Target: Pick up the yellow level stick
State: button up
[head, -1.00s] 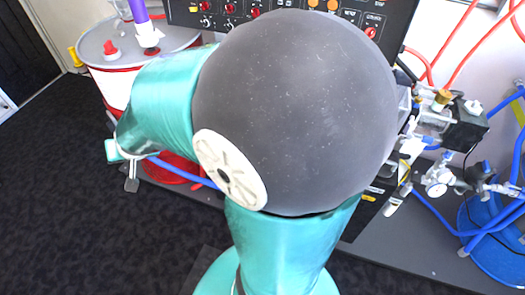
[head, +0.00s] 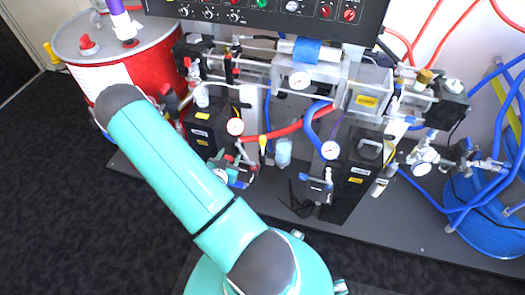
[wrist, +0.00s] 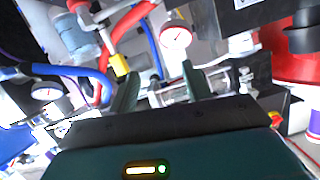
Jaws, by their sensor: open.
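A small upright yellow piece (head: 263,143) shows in the head view beside the red hose, low in the middle of the machine. A yellow piece (wrist: 119,65) by the red hose in the wrist view looks like the same one. A yellow rod with a rounded top (head: 49,50) stands on the floor left of the red drum. I cannot tell which is the level stick. My gripper (wrist: 161,87) is open and empty in the wrist view. Its fingers point at the hoses and gauges, with the yellow piece just beyond the left finger. My arm hides much of it in the head view.
The foam machine's pipes, gauges and hoses crowd the space around my gripper, with a dark control panel (head: 280,15) above. The dark carpet (head: 60,200) at left is clear.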

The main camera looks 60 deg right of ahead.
aim_at(262, 141)
jog(key=s+d+f+n+h, duration=0.1)
jog(key=s+f+h, duration=0.15)
jog(key=s, duration=0.65)
jog(key=shift+h, duration=0.45)
jog(key=d, duration=0.4)
jog(key=w+d, duration=0.1)
jog(key=d, duration=0.4)
jog(key=w+d, duration=0.1)
jog(key=d, duration=0.3)
jog(key=shift+d+r, duration=0.35)
jog(key=shift+c, duration=0.4)
grip_shut()
